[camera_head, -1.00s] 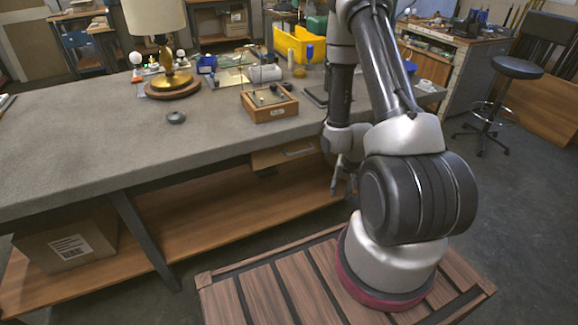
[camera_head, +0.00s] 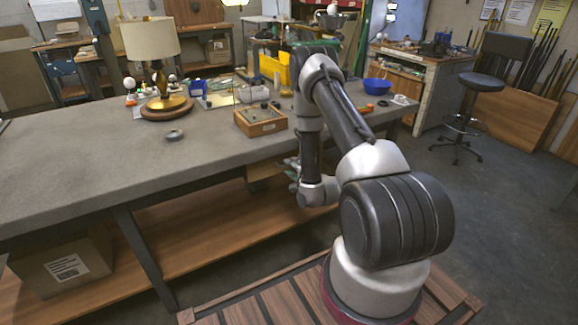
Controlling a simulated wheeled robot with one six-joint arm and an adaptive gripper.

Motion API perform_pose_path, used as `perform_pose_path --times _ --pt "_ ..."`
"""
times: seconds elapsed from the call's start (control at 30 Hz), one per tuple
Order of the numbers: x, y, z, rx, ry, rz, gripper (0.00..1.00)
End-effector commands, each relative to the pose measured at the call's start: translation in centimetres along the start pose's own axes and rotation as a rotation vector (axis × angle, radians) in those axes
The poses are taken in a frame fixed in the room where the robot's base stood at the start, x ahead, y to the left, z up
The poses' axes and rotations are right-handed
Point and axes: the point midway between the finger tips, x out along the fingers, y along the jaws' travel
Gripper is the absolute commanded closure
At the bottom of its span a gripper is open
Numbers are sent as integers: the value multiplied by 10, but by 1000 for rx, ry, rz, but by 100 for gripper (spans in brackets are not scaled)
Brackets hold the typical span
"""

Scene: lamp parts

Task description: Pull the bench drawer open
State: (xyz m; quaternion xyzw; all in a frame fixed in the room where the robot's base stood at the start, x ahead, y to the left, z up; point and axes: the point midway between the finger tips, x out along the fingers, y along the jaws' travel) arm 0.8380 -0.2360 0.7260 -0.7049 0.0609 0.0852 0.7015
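The bench drawer (camera_head: 260,171) is a small wooden front under the edge of the grey workbench (camera_head: 90,150). Only its left part shows; my arm hides the rest, and its handle cannot be made out. My gripper (camera_head: 291,168) is low beside the bench edge, at or very close to the drawer front. Whether it touches the handle, and whether its fingers are open or shut, cannot be told at this size and angle. How far the drawer stands out from the bench is also unclear.
A wooden tray of small parts (camera_head: 260,122), a lamp with a beige shade (camera_head: 151,40) and a dark round piece (camera_head: 174,135) stand on the bench. A lower shelf (camera_head: 215,220) holds a cardboard box (camera_head: 65,265). A stool (camera_head: 485,83) stands right on open floor.

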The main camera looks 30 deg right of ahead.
Motion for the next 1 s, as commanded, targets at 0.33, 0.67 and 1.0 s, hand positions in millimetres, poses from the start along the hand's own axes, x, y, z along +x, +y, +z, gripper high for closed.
perform_pose_path --times 0.33,0.67,1.0 --pt "30 0 0 -1 0 1 68" --pt "30 0 0 -1 0 2 94" --pt "30 0 -1 -1 1 2 100"
